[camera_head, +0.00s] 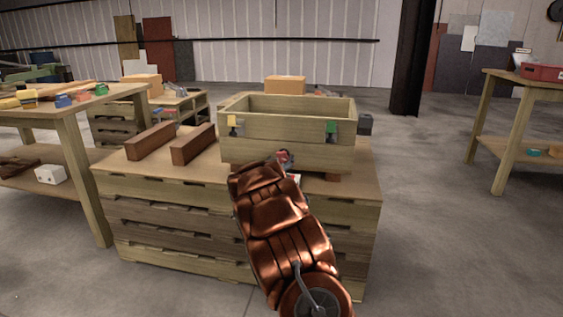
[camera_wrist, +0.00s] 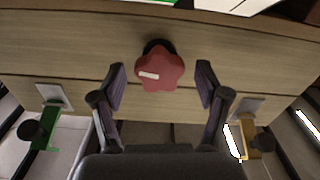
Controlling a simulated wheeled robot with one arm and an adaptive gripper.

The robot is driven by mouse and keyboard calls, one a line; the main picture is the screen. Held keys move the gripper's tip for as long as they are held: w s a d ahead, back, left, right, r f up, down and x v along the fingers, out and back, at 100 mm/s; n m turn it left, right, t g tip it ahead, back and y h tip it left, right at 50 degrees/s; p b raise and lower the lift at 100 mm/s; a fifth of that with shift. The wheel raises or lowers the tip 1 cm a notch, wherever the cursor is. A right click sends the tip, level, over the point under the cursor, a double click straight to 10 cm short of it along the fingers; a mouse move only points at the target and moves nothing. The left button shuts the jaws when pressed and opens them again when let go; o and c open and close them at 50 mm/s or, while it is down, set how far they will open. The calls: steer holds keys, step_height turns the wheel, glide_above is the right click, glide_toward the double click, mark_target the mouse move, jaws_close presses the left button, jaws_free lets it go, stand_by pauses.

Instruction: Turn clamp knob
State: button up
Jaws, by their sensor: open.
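The clamp knob (camera_wrist: 160,70) is red and lobed, with a white mark on it, in the upper middle of the wrist view. It stands out from the wooden wall of a box (camera_wrist: 60,65) on a dark shaft. My gripper (camera_wrist: 160,85) is open, with one finger on each side of the knob and a visible gap on both sides. In the head view the knob (camera_head: 285,157) is a small red spot on the front of the wooden box (camera_head: 285,128), just beyond the end of my arm, which hides my fingers.
The box stands on a stack of pallets (camera_head: 160,215) with two dark wooden beams (camera_head: 192,144) to its left. A green-marked fitting (camera_head: 331,130) and a yellow-marked fitting (camera_head: 234,124) sit on the box front. Workbenches stand left (camera_head: 65,110) and right (camera_head: 535,85).

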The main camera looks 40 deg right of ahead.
steer(key=shift+x, duration=1)
steer(key=c, duration=1.2)
steer(key=shift+w+a+m, duration=0.1)
steer(key=shift+m, duration=2.8)
